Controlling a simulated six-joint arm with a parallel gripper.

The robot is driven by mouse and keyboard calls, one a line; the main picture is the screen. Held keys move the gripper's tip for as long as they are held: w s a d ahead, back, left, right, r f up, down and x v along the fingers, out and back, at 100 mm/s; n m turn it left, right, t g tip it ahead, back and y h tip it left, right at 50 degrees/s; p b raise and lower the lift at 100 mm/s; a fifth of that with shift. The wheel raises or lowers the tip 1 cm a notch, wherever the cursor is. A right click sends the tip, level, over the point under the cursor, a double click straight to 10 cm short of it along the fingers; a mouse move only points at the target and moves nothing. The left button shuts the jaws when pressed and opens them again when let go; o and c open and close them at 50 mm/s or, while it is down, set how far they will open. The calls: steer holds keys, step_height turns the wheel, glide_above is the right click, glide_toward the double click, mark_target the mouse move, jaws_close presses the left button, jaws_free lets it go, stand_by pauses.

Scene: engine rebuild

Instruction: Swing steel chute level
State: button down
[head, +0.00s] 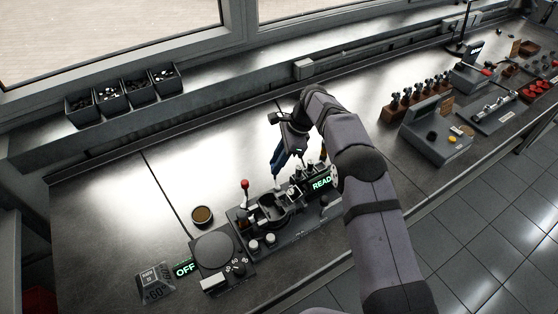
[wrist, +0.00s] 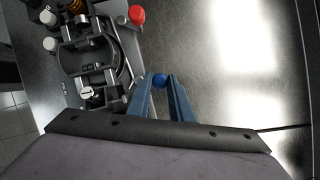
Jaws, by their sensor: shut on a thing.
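My gripper (wrist: 160,88) has its blue fingers closed around a small round blue knob (wrist: 160,79) in the wrist view. In the head view, my gripper (head: 277,170) points down at the back edge of a dark fixture. The fixture holds a grey curved metal part (wrist: 127,66), which lies just left of the knob in the wrist view. I cannot tell for sure whether this is the steel chute, or how the knob joins it. The fingers hide much of the knob, and its lower part is not clear.
A red-knobbed lever (head: 245,184) stands at the fixture's back left, close to my gripper. A lit sign (head: 321,184) is at the right. A round dark plate (head: 214,247) and a small cup (head: 202,215) lie left. The bench behind is clear.

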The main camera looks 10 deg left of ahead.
steer(key=shift+a+n, duration=0.15)
steer(key=shift+n, duration=0.35)
steer(key=c, duration=1.6)
jaws_free()
steer(key=shift+r, duration=0.1)
steer(key=v, duration=0.7)
steer(key=shift+r+b, duration=0.1)
steer(key=shift+b, duration=0.25)
steer(key=shift+w, duration=0.1)
